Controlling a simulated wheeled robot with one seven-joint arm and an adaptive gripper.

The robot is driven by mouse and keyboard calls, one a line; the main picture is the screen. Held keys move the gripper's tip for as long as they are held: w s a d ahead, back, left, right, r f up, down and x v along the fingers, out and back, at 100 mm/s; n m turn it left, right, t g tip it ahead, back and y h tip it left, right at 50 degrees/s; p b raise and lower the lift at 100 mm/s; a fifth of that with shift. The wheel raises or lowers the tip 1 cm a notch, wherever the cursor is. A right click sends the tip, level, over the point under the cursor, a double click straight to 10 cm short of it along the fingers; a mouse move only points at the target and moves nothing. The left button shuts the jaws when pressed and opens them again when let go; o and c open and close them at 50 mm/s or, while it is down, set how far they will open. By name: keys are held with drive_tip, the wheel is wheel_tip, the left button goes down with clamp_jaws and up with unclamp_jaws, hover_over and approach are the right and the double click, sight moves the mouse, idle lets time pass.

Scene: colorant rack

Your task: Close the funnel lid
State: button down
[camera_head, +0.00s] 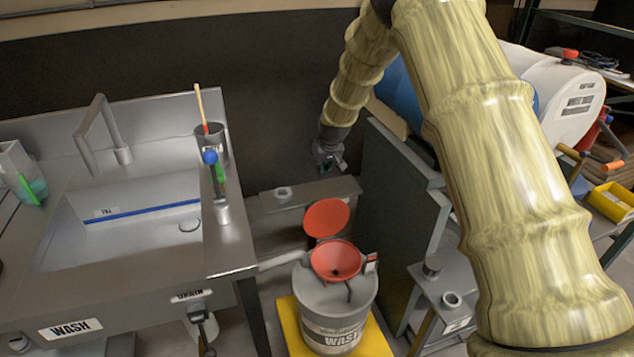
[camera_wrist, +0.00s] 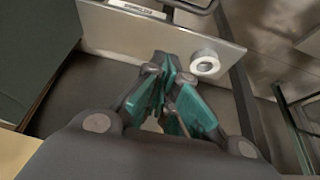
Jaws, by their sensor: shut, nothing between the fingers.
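The red funnel (camera_head: 336,259) sits on top of the grey waste drum (camera_head: 335,308) at the lower middle of the head view. Its round red lid (camera_head: 326,217) stands open, tilted up at the funnel's far side. My gripper (camera_head: 341,166) is above and behind the lid, a little to its right, apart from it. In the wrist view my gripper's teal-padded fingers (camera_wrist: 178,122) are shut with nothing between them. The funnel and lid do not show in the wrist view.
A steel sink bench (camera_head: 232,240) stands left of the drum. A grey shelf (camera_head: 310,194) with a white ring (camera_wrist: 205,64) lies behind the lid. A dark green cabinet (camera_head: 392,215) and a small grey stand (camera_head: 455,284) are to the right. The drum stands on a yellow base (camera_head: 374,343).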

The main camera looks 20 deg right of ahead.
wheel_tip(320, 180, down, 8)
drive_tip(key=p, duration=0.1)
drive_tip(key=shift+s+a+f, duration=0.2)
drive_tip(key=shift+a+f, duration=0.05)
drive_tip(key=shift+a, duration=0.05)
idle(0.9)
drive_tip(key=shift+s, duration=0.1)
idle(0.3)
drive_tip(key=shift+s+r+t, duration=0.15)
drive_tip(key=shift+s+t, duration=0.15)
drive_tip(key=shift+t, duration=0.3)
